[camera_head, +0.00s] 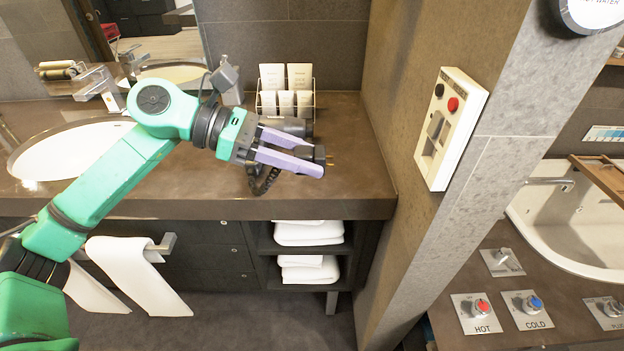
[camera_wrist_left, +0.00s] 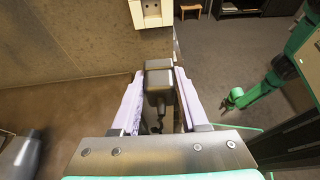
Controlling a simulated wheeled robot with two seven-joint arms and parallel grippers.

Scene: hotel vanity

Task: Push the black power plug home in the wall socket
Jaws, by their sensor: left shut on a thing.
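The black power plug (camera_head: 318,153) is held between the lilac fingers of my left gripper (camera_head: 316,156). Its metal pins point right, toward the wall. A black cord hangs below the gripper. The plug also shows between the fingers in the left wrist view (camera_wrist_left: 160,78). The white wall socket panel (camera_head: 461,133), with a black and a red button, is on the stone pillar to the right, clearly apart from the plug. Its lower part shows at the top of the left wrist view (camera_wrist_left: 151,14). A green arm of mine, with a small dark end (camera_wrist_left: 235,98), shows there too; its jaws are unclear.
Open air lies between plug and panel.

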